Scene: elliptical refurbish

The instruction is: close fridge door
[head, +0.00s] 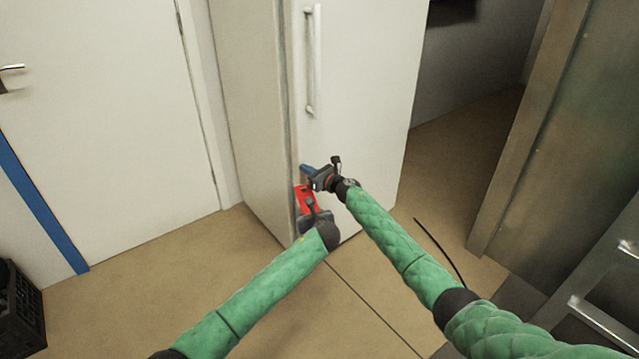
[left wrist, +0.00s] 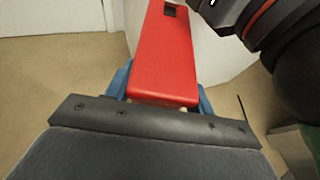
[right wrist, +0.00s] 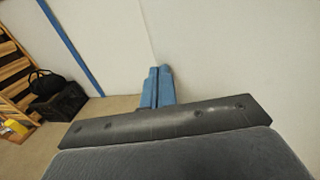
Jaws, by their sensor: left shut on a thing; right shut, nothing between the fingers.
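The white fridge (head: 255,110) stands in the middle of the head view. Its door (head: 365,90) faces me, with a long upright handle (head: 313,60) near the left edge. The door looks shut or nearly shut; I cannot tell if a gap remains. My left gripper (head: 306,208) is low by the door's left edge, shut on a flat red object (left wrist: 165,55) with a dark slot at its far end. My right gripper (head: 307,170) is just above it, shut and empty, its blue fingertips (right wrist: 157,86) close to the fridge's white surface. Contact is unclear.
A white room door (head: 100,110) with blue trim is at left. A black crate (head: 18,310) stands at lower left. A metal cabinet (head: 560,120) is at right. Bare tan floor (head: 150,290) lies between. My forearms run close together before the fridge.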

